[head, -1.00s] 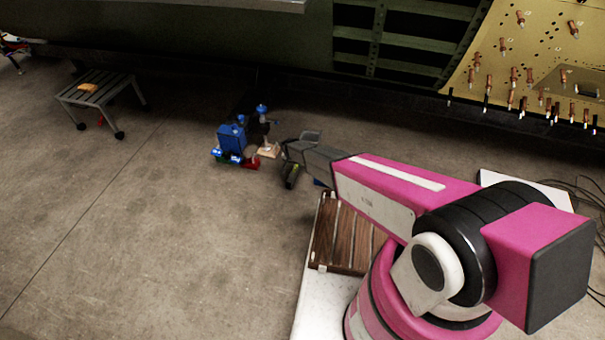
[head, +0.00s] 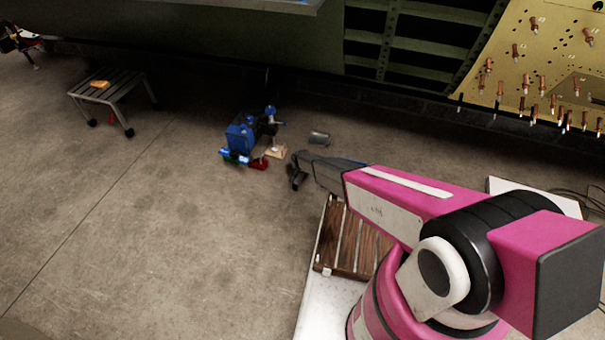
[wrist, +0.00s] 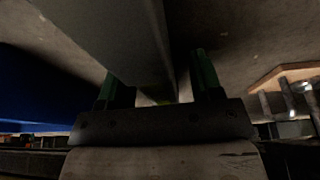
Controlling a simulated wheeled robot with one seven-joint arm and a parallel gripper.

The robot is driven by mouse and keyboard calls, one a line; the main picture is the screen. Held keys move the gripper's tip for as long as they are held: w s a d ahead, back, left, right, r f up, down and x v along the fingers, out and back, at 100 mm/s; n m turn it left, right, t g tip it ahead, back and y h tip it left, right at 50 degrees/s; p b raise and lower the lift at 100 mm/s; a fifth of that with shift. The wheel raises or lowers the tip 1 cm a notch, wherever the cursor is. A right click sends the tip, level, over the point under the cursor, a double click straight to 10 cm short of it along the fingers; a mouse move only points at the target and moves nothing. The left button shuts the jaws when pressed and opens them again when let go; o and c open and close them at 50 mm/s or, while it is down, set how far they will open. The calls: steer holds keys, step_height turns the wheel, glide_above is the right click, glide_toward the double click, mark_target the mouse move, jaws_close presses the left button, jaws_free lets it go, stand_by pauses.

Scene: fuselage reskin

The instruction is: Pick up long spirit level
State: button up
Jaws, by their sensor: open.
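I cannot pick out the long spirit level for certain in either view. In the wrist view a long grey bar (wrist: 125,40) runs from the top edge down to the space between my fingers. I cannot tell whether it is the level or whether it touches them. My gripper (wrist: 153,85) shows its two green fingers standing apart, one on each side of the bar's lower end. In the head view my gripper (head: 296,178) is small and dark at the end of the arm, over the floor, right of the blue objects.
Blue equipment (head: 241,137) stands on the floor beside a small wooden block (head: 276,151) and a grey cylinder (head: 319,138). A slatted stool (head: 108,90) is at the left. A yellow panel with pegs (head: 545,65) hangs at the right. The left foreground floor is clear.

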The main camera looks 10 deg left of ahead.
jaws_close()
